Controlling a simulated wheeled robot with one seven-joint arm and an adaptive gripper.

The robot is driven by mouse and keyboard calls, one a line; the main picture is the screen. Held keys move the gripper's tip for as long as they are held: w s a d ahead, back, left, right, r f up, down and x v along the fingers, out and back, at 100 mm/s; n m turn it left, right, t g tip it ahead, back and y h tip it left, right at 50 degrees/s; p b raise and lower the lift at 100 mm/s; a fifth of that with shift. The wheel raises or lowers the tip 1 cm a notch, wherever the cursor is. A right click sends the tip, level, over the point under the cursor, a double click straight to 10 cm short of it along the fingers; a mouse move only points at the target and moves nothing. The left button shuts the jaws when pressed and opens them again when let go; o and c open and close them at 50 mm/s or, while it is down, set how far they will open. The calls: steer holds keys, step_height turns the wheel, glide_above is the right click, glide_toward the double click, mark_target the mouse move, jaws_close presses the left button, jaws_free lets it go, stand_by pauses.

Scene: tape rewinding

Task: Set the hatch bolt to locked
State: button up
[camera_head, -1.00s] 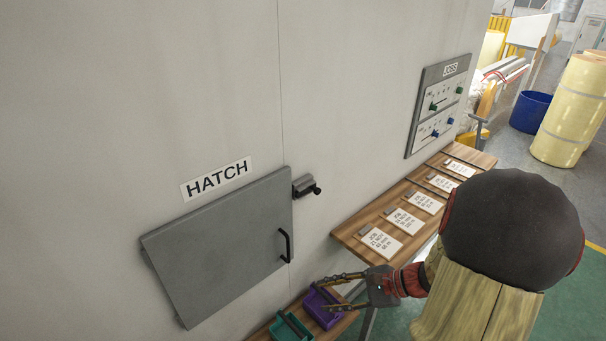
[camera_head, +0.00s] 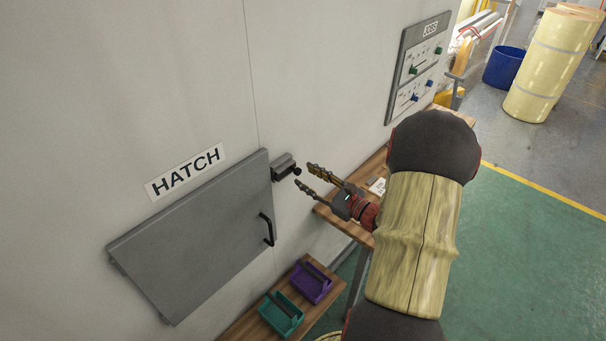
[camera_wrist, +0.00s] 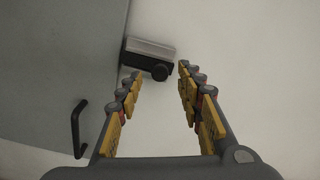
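The hatch bolt (camera_head: 283,168) is a small grey block with a black knob (camera_head: 297,171) at its right end. It sits at the upper right edge of the closed grey hatch (camera_head: 195,240). My gripper (camera_head: 304,175) is open and empty, its fingertips just right of the knob in the head view. In the wrist view the bolt (camera_wrist: 148,52) lies ahead of the fingertips, with its knob (camera_wrist: 160,71) between the two fingers (camera_wrist: 160,78). Contact with the knob cannot be told. The hatch's black handle (camera_head: 267,229) is below the bolt.
A wooden shelf (camera_head: 326,211) with cards lies behind my arm. A lower shelf (camera_head: 240,330) bears a teal tray (camera_head: 282,318) and a purple tray (camera_head: 310,284). A JOBS panel (camera_head: 417,70) hangs on the wall at upper right. The wall around the bolt is bare.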

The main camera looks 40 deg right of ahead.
steer(key=shift+w+a, duration=0.1)
steer(key=shift+w, duration=1.1)
steer(key=shift+c, duration=0.9)
steer(key=c, duration=0.8)
